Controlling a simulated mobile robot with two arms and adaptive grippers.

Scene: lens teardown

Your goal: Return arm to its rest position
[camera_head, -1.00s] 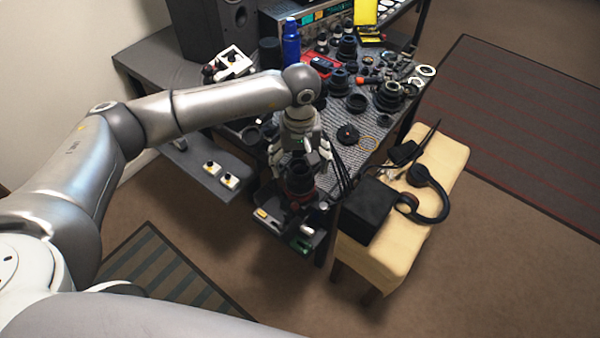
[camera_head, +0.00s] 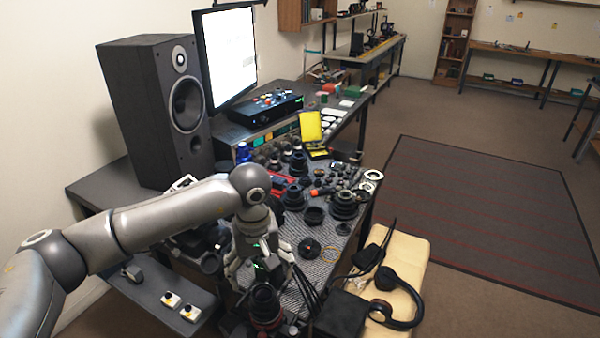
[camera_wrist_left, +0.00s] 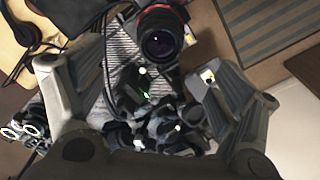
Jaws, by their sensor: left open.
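My left arm comes in from the left in the head view and bends down at the wrist. My left gripper (camera_head: 262,268) points down over the front edge of the workbench, its fingers apart. In the left wrist view its two fingers (camera_wrist_left: 150,85) are spread with nothing between their tips. A black lens with a red ring (camera_head: 266,306) stands just below and in front of the gripper. It also shows beyond the fingers in the left wrist view (camera_wrist_left: 160,38), apart from them. My right gripper is not in view.
The workbench mat (camera_head: 322,262) is crowded with lens parts (camera_head: 344,206). A large speaker (camera_head: 158,108) and a lit monitor (camera_head: 230,52) stand behind. Headphones (camera_head: 398,300) lie on a cream bench (camera_head: 402,262) to the right. Open floor with a dark rug (camera_head: 480,215) lies further right.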

